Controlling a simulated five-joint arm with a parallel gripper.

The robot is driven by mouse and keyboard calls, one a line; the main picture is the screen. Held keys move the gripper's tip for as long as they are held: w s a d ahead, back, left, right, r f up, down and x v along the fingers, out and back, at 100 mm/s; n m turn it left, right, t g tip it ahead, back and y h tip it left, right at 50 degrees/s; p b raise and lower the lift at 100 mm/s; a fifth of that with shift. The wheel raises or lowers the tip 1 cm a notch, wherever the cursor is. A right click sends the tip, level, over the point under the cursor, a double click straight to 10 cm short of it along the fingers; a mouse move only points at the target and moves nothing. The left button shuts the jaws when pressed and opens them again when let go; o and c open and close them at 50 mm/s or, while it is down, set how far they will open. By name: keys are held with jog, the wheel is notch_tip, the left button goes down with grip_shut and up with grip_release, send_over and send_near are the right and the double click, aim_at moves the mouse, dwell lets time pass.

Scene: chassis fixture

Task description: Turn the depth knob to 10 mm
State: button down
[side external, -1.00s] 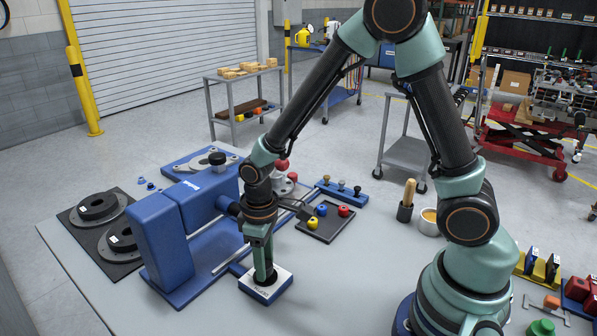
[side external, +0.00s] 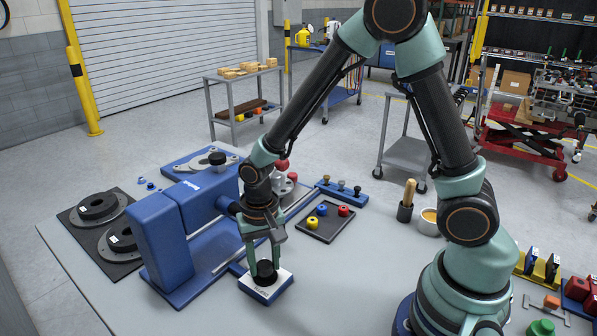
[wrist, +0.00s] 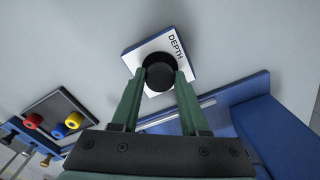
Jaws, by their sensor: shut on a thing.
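The depth knob is a black round knob (side external: 265,272) on a small white-topped blue block (side external: 267,290) at the front of the table. In the wrist view the knob (wrist: 159,71) stands on the white face, which reads DEPTH (wrist: 175,47). My gripper (side external: 265,265) points down over the block, its green fingers on either side of the knob. In the wrist view the fingertips of my gripper (wrist: 158,76) close against the knob's sides. The scale and any pointer are too small or hidden to read.
The blue machine (side external: 165,240) stands just left of my gripper. A dark tray (side external: 325,222) with red, blue and yellow pieces lies behind to the right. A blue rack (side external: 341,191) of small knobs is farther back. The grey table front right of the block is clear.

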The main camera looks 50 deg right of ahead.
aim_at(265, 264)
jog(key=m, duration=0.6)
dwell(0.6)
jog(key=shift+c, duration=2.1)
grip_release()
notch_tip(265, 264, up, 12)
jog(key=shift+r, duration=0.15)
